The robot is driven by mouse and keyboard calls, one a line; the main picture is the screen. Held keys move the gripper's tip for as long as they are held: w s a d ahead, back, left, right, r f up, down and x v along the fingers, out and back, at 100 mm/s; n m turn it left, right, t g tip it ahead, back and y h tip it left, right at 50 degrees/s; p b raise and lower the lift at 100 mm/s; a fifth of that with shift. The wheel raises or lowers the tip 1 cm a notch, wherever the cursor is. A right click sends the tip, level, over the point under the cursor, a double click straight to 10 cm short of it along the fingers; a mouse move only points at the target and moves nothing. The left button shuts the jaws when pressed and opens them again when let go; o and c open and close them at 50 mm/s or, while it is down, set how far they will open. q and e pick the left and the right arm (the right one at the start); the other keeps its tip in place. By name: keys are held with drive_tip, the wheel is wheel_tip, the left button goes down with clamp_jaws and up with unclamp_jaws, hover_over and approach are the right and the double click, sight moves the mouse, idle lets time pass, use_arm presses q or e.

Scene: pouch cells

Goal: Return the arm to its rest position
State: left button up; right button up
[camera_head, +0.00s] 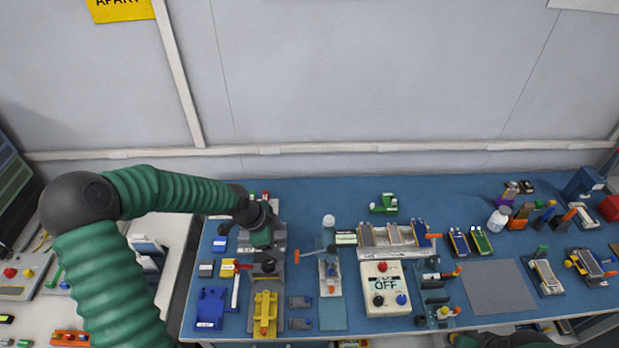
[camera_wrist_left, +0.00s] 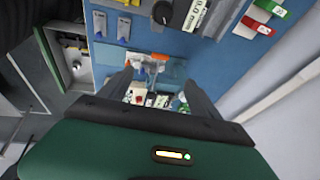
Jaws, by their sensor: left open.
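My left arm (camera_head: 175,188), in green ribbed sleeves with dark joints, comes in from the left and reaches over the left part of the blue table (camera_head: 310,193). My left gripper (camera_head: 262,238) is above the fixtures there and partly hidden by its own wrist. In the left wrist view its two dark fingers (camera_wrist_left: 160,82) stand apart with nothing held between them. Small parts on the table show beyond and between the fingers. A dark and green piece at the bottom edge of the head view seems to be my right arm; its gripper does not show.
Below the left gripper are a yellow fixture (camera_head: 265,312) and a blue tray (camera_head: 211,308). A white control box marked OFF (camera_head: 385,289) stands mid-table. A white bottle (camera_head: 498,220) stands at the right. A grey mat (camera_head: 484,286) is bare. A wall runs behind the table.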

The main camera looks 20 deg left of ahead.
use_arm(q)
drive_tip(key=s+d+f+n+g+y+b, duration=0.1)
drive_tip(key=s+d+f+n+y+b, duration=0.1)
drive_tip(key=s+d+n+b, duration=0.7)
drive_tip(key=s+d+f+n, duration=0.1)
drive_tip(key=s+d+n, duration=0.1)
drive_tip(key=s, duration=0.3)
drive_tip(key=shift+s+n+b, duration=0.4)
drive_tip(key=shift+n, duration=0.3)
drive_tip(key=shift+a+f, duration=0.1)
drive_tip(key=shift+a, duration=0.25)
